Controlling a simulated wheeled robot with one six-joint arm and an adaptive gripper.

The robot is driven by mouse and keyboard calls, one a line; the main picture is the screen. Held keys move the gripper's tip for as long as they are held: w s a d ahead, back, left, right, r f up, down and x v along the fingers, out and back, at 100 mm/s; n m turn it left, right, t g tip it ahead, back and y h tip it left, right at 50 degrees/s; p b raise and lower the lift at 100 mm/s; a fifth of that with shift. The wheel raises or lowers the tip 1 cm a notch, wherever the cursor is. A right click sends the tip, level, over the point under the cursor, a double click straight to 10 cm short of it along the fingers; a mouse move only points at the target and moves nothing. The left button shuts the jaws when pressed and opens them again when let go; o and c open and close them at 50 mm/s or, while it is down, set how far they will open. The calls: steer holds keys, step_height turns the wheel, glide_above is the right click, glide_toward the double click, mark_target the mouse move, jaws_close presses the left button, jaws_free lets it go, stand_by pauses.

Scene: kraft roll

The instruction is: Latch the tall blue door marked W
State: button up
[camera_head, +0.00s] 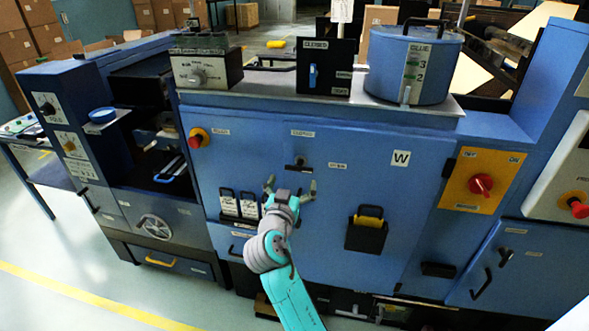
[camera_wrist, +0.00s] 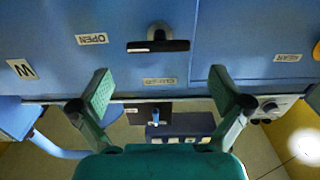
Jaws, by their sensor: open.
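The tall blue door (camera_head: 345,225) bears a white W plate (camera_head: 400,158) at its upper right and looks flush with the cabinet front. Its dark latch handle (camera_head: 299,166) is near the top left, with a CLOSED label (camera_head: 302,133) above and an OPEN label (camera_head: 337,166) to its right. My gripper (camera_head: 291,186) is open and empty, just below and in front of the handle. In the wrist view the handle (camera_wrist: 158,46) is a black bar lying level, beyond and between my spread fingers (camera_wrist: 163,88), apart from them. The W plate also shows there (camera_wrist: 21,69).
A black pocket with a yellow item (camera_head: 367,228) juts from the door below. A yellow panel with a red knob (camera_head: 480,184) is to the right. A red button (camera_head: 198,138) and white-tagged holders (camera_head: 238,205) are left. A blue glue pot (camera_head: 413,66) stands on top.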

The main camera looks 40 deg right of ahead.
mark_target(298, 170)
steer(key=x, duration=0.7)
steer(key=shift+c, duration=0.3)
steer(key=c, duration=0.9)
steer(key=shift+o, duration=0.2)
